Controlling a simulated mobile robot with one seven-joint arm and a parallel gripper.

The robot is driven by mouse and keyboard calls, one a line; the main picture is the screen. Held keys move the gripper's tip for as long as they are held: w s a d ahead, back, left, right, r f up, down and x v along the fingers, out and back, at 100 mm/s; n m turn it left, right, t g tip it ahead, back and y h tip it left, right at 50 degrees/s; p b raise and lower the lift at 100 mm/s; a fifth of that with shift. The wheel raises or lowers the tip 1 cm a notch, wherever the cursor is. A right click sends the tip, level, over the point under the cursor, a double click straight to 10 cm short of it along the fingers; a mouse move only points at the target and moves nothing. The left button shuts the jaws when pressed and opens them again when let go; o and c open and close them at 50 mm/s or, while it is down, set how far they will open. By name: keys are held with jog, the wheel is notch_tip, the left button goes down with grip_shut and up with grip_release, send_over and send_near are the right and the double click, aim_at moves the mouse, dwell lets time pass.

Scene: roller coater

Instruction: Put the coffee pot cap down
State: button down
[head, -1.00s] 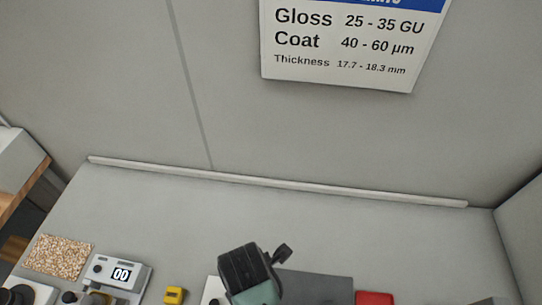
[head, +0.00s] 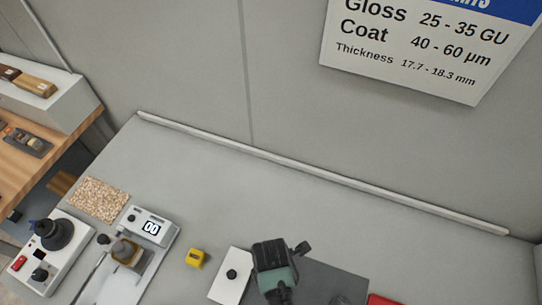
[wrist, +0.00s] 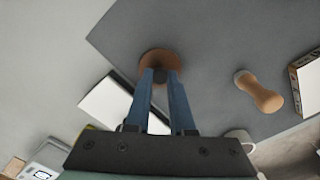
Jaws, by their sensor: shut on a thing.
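In the wrist view, my gripper (wrist: 160,77) has its two blue fingers closed on the dark knob of a round brown cap (wrist: 155,56), which I take as the coffee pot cap. The cap shows beyond the fingertips, over the dark grey mat (wrist: 215,45) near its edge. I cannot tell whether it touches the mat or hangs above it. In the head view, only my green and black wrist shows; the fingers and cap are hidden. I cannot make out the coffee pot for certain.
A wooden waisted piece (wrist: 258,92) lies right of the cap, with a white cup (wrist: 240,138) nearby. A white plate with a black knob (head: 231,276), a yellow block (head: 196,258) and a scale-like device (head: 151,228) are to the left. The bench toward the back wall is clear.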

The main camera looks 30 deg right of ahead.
jog(key=shift+f, duration=0.2)
jog(key=c, duration=0.8)
grip_release()
notch_tip(320, 180, up, 12)
jog(key=shift+r+b, duration=0.15)
jog(key=shift+b, duration=0.25)
